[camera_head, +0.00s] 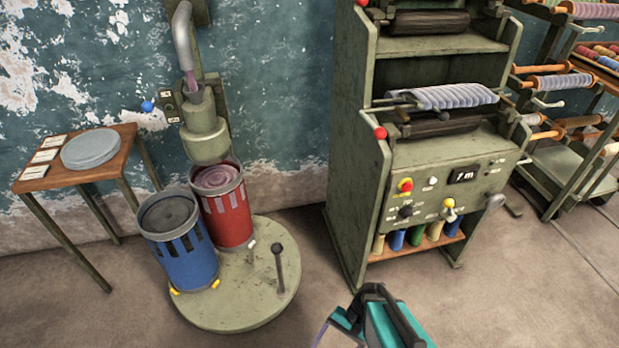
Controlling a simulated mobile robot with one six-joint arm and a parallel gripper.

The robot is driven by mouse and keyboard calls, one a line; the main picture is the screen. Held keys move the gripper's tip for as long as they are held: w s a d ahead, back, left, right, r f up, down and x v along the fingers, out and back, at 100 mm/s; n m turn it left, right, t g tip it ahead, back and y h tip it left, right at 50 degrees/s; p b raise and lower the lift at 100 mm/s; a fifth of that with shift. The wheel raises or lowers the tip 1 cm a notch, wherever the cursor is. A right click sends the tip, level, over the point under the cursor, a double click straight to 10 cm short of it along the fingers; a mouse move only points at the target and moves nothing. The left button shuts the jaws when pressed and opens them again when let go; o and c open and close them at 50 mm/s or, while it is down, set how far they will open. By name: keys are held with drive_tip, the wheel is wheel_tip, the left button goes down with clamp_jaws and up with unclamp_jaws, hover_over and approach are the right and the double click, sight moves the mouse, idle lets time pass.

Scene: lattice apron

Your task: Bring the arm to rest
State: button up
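A teal and black part (374,318) shows at the bottom edge, right of centre, cut off by the frame. It looks like the end of my arm with my gripper. The fingertips cannot be made out, so its opening and anything it may hold are unclear. It appears in front of the green machine (350,170), over the floor; I cannot tell its height.
A round base (250,300) carries a blue can (185,262), a red can (228,215) and an upright lever (279,265). A small table (118,150) stands at left, thread racks (565,165) at right. Floor (500,290) at lower right is clear.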

drive_tip(key=s+d+n+h, duration=0.4)
drive_tip(key=d+n+h, duration=0.1)
drive_tip(key=d, duration=0.5)
drive_tip(key=shift+s+f+n+h, duration=0.2)
drive_tip(key=shift+s+n+h, duration=0.15)
drive_tip(key=shift+n, duration=0.15)
drive_tip(key=shift+c, duration=0.3)
